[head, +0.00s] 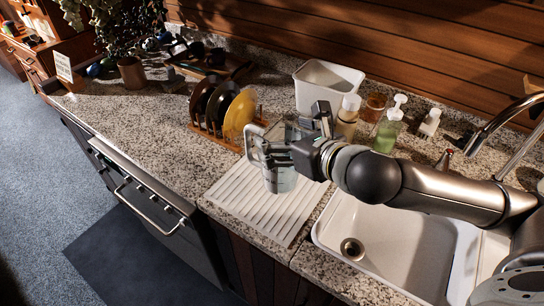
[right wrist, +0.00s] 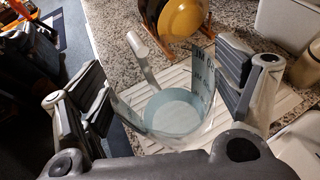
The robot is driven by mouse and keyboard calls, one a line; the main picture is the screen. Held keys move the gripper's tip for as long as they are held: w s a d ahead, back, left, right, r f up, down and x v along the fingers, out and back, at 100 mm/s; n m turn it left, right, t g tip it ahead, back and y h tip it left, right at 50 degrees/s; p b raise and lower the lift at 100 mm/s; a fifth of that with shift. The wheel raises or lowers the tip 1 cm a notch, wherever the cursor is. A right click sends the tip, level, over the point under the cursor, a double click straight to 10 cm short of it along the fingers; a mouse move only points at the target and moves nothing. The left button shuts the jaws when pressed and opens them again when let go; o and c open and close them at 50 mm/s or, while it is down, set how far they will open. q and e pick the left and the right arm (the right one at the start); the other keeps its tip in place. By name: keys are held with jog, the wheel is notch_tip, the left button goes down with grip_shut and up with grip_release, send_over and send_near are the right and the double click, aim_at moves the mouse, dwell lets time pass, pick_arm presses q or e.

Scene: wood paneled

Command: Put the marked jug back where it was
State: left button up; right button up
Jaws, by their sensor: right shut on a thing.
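The marked jug (head: 280,180) is a clear measuring jug with a handle on its left. It looks upright, over the white ribbed draining mat (head: 236,196) beside the sink. I cannot tell whether its base touches the mat. My right gripper (head: 285,150) is shut around the jug's body. In the right wrist view, the fingers sit on both sides of the jug (right wrist: 173,110), its blue markings show on the right wall, and its handle points up and left. My left gripper is not in view.
A plate rack (head: 212,137) with several plates stands just behind and left of the mat. A white bin (head: 325,84), soap bottles (head: 388,130) and a tap (head: 500,120) are behind. The white sink (head: 400,250) is to the right. Counter left of the rack (head: 130,120) is clear.

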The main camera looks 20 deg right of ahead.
aim_at(277, 131)
jog(key=shift+w+f+b, duration=0.55)
jog(key=shift+w+b, duration=0.35)
jog(key=shift+b, duration=0.15)
jog(key=w, duration=0.1)
jog(key=w+p, duration=0.1)
jog(key=shift+w+f, duration=0.3)
jog(key=shift+w, duration=0.1)
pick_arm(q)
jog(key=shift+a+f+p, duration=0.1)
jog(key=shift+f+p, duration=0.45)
pick_arm(e)
jog(key=w+f, duration=0.4)
jog(key=f, duration=0.5)
jog(key=shift+w, duration=0.25)
jog(key=shift+d, duration=0.1)
jog(key=shift+f, duration=0.15)
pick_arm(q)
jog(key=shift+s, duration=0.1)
pick_arm(e)
jog(key=o, duration=1.7)
